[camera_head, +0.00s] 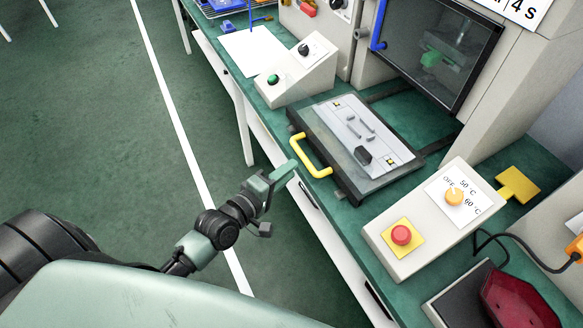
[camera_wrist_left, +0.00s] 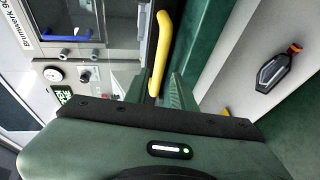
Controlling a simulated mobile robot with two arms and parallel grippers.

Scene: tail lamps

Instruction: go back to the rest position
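My left gripper (camera_head: 284,172) is in front of the green workbench, close to its front edge and left of the yellow handle (camera_head: 310,156). In the left wrist view two greenish fingers (camera_wrist_left: 152,92) show with a gap between them, and nothing is held. The yellow handle (camera_wrist_left: 160,52) also shows there, beyond the fingers and apart from them. My right gripper is in neither view.
A control box with a red button (camera_head: 401,235) and an orange knob (camera_head: 454,197) stands right of the fixture. A box with a green button (camera_head: 273,79) stands behind left. A dark red lamp (camera_head: 518,300) lies at the bottom right. The floor (camera_head: 90,110) at left is clear.

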